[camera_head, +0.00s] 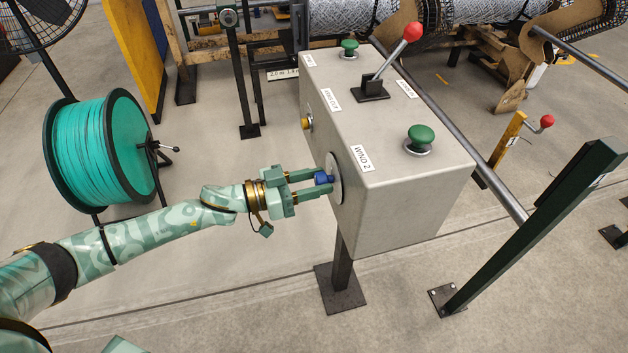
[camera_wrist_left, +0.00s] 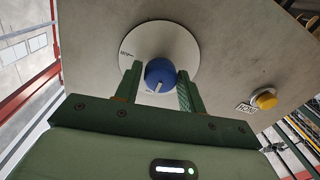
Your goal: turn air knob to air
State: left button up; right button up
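The blue air knob (camera_wrist_left: 160,75) sits on a round white dial plate (camera_wrist_left: 185,41) with small lettering, on the side of a grey control box. A white pointer line on the knob faces down in the left wrist view. In the head view the knob (camera_head: 322,179) is partly covered by my fingers. My left gripper (camera_head: 322,180) has one finger on each side of the knob, with no clear gap; it looks shut on it. Its fingers also show in the left wrist view (camera_wrist_left: 160,84). My right gripper is not in view.
The control box (camera_head: 400,205) stands on a dark post and carries green buttons (camera_head: 420,138), a red-topped lever (camera_head: 411,32) and a yellow button (camera_wrist_left: 266,99). A teal cable reel (camera_head: 100,150) stands at left. A dark green post (camera_head: 535,230) stands at right.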

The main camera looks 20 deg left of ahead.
pick_arm(q)
jog(key=c, duration=0.5)
jog(key=shift+m, duration=0.3)
jog(key=m+p, duration=0.1)
jog(key=m, duration=0.1)
jog(key=shift+m, duration=0.4)
jog(key=m, duration=0.4)
jog(key=shift+m, duration=0.3)
jog(key=m, duration=0.4)
jog(key=shift+f+m, duration=0.1)
jog(key=shift+m, duration=0.2)
jog(key=m+b, duration=0.1)
jog(key=m, duration=0.4)
jog(key=shift+m+h+b, duration=0.3)
